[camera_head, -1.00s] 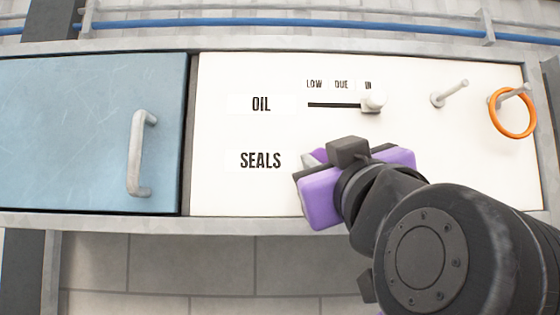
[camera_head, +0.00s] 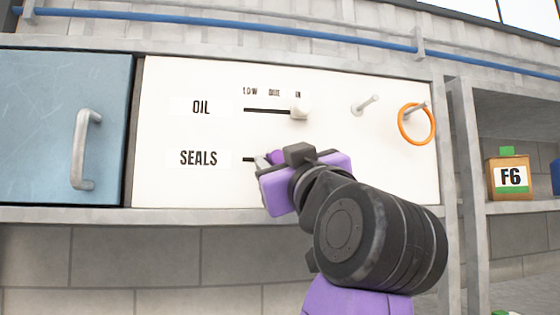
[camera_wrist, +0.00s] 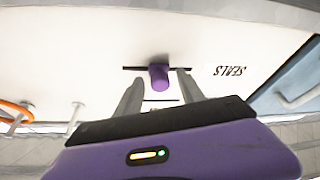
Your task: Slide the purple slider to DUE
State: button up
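The purple slider (camera_head: 277,156) is a small knob on the lower track, beside the SEALS label (camera_head: 198,158) on the white panel. In the head view it shows roughly below the DUE mark (camera_head: 274,92), partly hidden by my gripper (camera_head: 268,165). The wrist view is upside down to the panel. There the purple slider (camera_wrist: 159,77) stands near the middle of its dark track, between the two grey fingers of my gripper (camera_wrist: 160,82). Gaps show on both sides of the knob, so the fingers are open around it.
Above, the white OIL slider (camera_head: 299,109) sits at the IN end of its track. Two pegs are on the right, one with an orange ring (camera_head: 402,127). A blue door with a handle (camera_head: 82,150) is at the left. A box marked F6 (camera_head: 509,177) stands on a right shelf.

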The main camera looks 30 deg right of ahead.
jog(key=b+v, duration=0.2)
jog(key=v, duration=0.6)
jog(key=shift+b, duration=0.35)
